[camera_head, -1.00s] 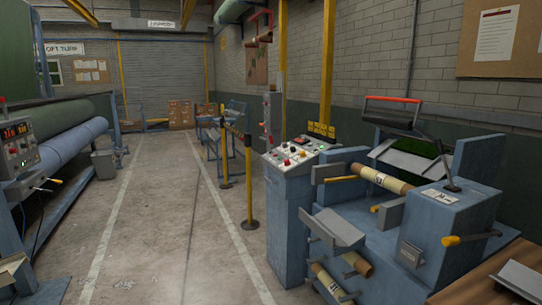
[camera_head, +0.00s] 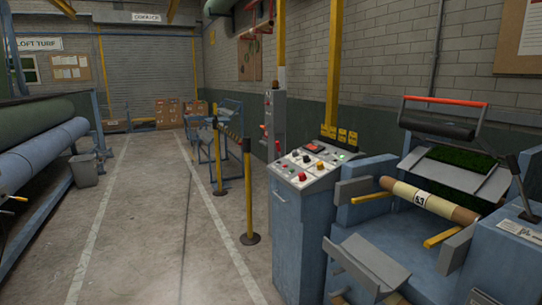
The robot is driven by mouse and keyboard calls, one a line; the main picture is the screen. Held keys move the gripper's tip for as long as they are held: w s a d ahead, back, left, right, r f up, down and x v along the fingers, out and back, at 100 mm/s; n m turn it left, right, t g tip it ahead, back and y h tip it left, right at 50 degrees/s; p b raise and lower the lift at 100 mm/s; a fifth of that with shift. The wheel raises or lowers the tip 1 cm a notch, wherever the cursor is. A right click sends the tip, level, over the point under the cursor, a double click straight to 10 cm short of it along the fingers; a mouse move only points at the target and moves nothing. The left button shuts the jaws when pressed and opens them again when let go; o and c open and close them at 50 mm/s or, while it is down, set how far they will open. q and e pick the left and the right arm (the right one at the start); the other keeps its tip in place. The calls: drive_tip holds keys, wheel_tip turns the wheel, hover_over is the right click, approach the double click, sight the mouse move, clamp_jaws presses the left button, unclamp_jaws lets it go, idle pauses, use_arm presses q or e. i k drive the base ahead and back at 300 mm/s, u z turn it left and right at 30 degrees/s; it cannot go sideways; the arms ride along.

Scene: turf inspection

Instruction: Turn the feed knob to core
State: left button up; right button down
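The sloped control panel (camera_head: 330,172) tops a blue console (camera_head: 300,225) right of the picture's middle. It carries several small controls, among them a red one (camera_head: 302,176), a yellow one (camera_head: 320,165) and a green light (camera_head: 341,157). Labels on the panel are too small to read, so I cannot tell which control is the feed knob or where it points. Neither of my grippers is in view.
The machine right of the console holds a tan roll (camera_head: 408,193) marked 63 and a grey tray (camera_head: 365,262). A yellow barrier post (camera_head: 249,190) stands left of the console. The floor lane (camera_head: 165,215) on the left is clear.

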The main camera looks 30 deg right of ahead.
sight(320, 165)
drive_tip(key=z, duration=0.05)
drive_tip(key=i, duration=1.3)
drive_tip(key=z, duration=0.35)
